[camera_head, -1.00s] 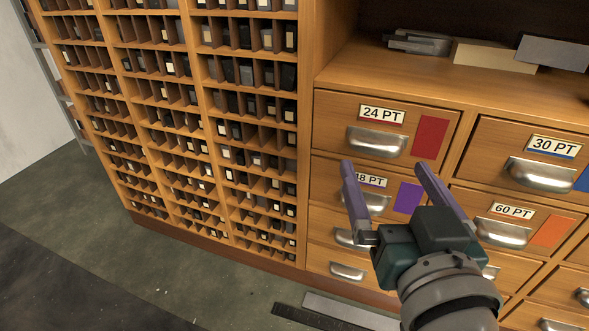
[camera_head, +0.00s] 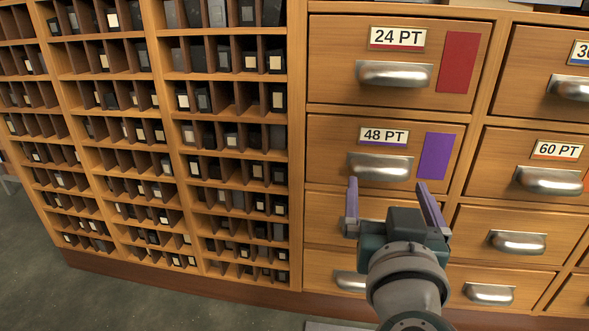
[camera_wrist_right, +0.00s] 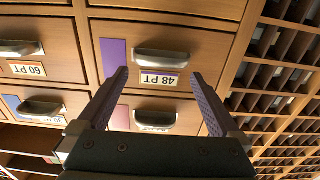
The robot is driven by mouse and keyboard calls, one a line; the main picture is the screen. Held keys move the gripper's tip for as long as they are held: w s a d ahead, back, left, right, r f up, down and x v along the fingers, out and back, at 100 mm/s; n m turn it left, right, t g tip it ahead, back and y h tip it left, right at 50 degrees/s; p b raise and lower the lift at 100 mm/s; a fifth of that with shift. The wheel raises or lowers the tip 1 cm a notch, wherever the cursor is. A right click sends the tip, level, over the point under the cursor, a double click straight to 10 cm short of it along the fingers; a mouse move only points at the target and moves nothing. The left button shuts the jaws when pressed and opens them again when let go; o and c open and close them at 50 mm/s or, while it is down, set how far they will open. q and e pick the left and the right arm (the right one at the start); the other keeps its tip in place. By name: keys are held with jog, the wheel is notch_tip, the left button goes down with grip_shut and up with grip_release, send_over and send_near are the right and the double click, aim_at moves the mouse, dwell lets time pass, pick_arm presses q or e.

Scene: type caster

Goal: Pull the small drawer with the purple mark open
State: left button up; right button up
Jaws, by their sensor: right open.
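The small drawer with the purple mark (camera_head: 435,157) is labelled 48 PT and looks shut, flush with the cabinet front. Its silver cup handle (camera_head: 380,167) sits below the label, left of the purple patch. My right gripper (camera_head: 393,190) is open and empty, its two purple fingers pointing at the cabinet just below that handle. In the right wrist view, which is upside down, the handle (camera_wrist_right: 160,59) shows beyond the fingertips and between them, with the purple mark (camera_wrist_right: 113,57) to its left. No contact with the handle is visible. My left gripper is out of view.
Above is the 24 PT drawer (camera_head: 400,62) with a red mark. The 60 PT drawer (camera_head: 530,168) is to the right, and more handled drawers lie below. A rack of small type compartments (camera_head: 160,130) stands to the left. The floor (camera_head: 30,240) is open at lower left.

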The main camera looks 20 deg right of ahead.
aim_at(383, 173)
jog(key=shift+b+x, duration=0.6)
jog(key=shift+x, duration=1.3)
grip_shut()
